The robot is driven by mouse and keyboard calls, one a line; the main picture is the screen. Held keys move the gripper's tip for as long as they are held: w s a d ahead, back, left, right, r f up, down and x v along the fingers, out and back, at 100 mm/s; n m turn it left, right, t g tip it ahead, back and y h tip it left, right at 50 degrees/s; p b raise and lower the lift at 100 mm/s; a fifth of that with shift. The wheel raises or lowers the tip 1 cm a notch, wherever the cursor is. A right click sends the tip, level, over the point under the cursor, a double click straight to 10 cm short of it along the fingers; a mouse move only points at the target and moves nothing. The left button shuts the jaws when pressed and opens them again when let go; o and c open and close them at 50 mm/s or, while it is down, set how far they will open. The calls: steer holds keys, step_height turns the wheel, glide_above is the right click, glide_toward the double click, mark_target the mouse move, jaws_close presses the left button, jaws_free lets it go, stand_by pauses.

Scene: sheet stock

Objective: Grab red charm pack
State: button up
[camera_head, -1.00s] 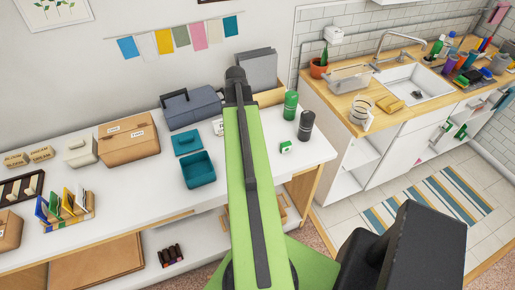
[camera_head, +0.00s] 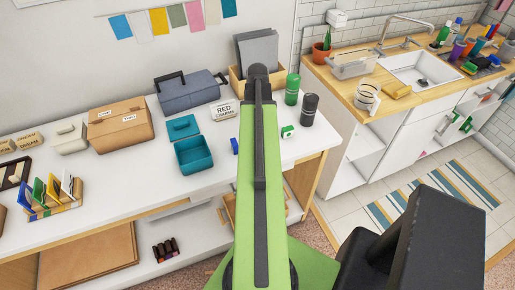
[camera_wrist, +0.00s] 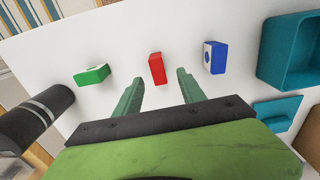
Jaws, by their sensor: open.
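The red charm pack (camera_wrist: 156,68) is a small red block on the white tabletop in the wrist view. In the head view it does not show; my green arm covers that part of the table. My gripper (camera_wrist: 160,84) is open, its two grey-green fingers pointing at the red pack. The pack lies just ahead of the gap between the fingertips, and nothing is held. A green pack (camera_wrist: 92,75) lies left of it and a blue pack (camera_wrist: 214,57) right of it. In the head view the green pack (camera_head: 287,131) and blue pack (camera_head: 234,145) flank my arm.
A sign reading "RED CHARMS" (camera_head: 223,110) stands behind the blue pack. An open teal box (camera_wrist: 290,75) and its lid (camera_wrist: 272,115) lie to the right in the wrist view. A dark canister (camera_wrist: 45,115) stands close on the left. A green canister (camera_head: 292,89) stands further back.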

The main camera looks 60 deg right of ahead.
step_height(320, 180, down, 7)
steer(key=b, duration=0.5)
steer(key=shift+s+d+b, duration=0.1)
steer(key=shift+b, duration=0.3)
steer(key=shift+r, duration=0.15)
steer(key=shift+c, duration=0.2)
jaws_close()
